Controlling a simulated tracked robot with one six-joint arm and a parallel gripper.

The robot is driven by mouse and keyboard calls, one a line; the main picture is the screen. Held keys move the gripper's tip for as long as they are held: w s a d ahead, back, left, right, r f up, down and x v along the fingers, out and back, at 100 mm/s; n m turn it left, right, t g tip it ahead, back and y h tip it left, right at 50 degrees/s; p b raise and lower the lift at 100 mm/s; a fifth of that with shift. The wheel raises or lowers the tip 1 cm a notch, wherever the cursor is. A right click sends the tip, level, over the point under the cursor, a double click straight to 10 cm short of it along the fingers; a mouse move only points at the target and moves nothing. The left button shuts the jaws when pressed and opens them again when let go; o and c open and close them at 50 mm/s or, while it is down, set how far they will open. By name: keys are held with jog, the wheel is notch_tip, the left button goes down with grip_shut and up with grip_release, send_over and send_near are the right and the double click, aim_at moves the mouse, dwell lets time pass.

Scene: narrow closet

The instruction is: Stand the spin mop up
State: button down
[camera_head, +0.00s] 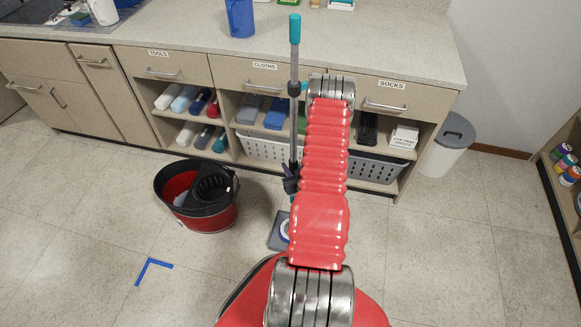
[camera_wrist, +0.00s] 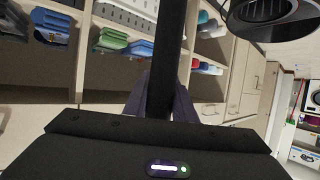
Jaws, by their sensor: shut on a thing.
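The spin mop (camera_head: 294,72) stands close to upright in front of the counter, with a grey pole and a teal cap at its top. My gripper (camera_head: 291,180) is shut around the lower part of the pole. In the wrist view the dark pole (camera_wrist: 168,60) runs between the two purple fingers of my gripper (camera_wrist: 162,98). The mop's lower end is hidden or unclear behind my red arm. A grey square piece (camera_head: 279,231) with a white and blue round part lies on the floor below; I cannot tell whether it joins the mop.
A red and black bucket (camera_head: 205,217) with a wringer stands left of the mop. Blue corner tape (camera_head: 151,267) marks the floor in front. The counter (camera_head: 190,46) with open shelves and baskets runs behind. A grey-lidded bin (camera_head: 446,150) stands right; the right floor is clear.

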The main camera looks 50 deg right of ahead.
jog(key=shift+f, duration=0.45)
dwell(0.4)
jog(key=c, duration=1.4)
grip_release()
jog(key=shift+f, duration=0.1)
jog(key=shift+s, duration=0.15)
jog(key=v, duration=1.3)
jog(key=shift+s+a+r, duration=0.15)
jog(key=shift+a+r, duration=0.05)
jog(key=shift+r, duration=0.05)
jog(key=shift+f, duration=0.1)
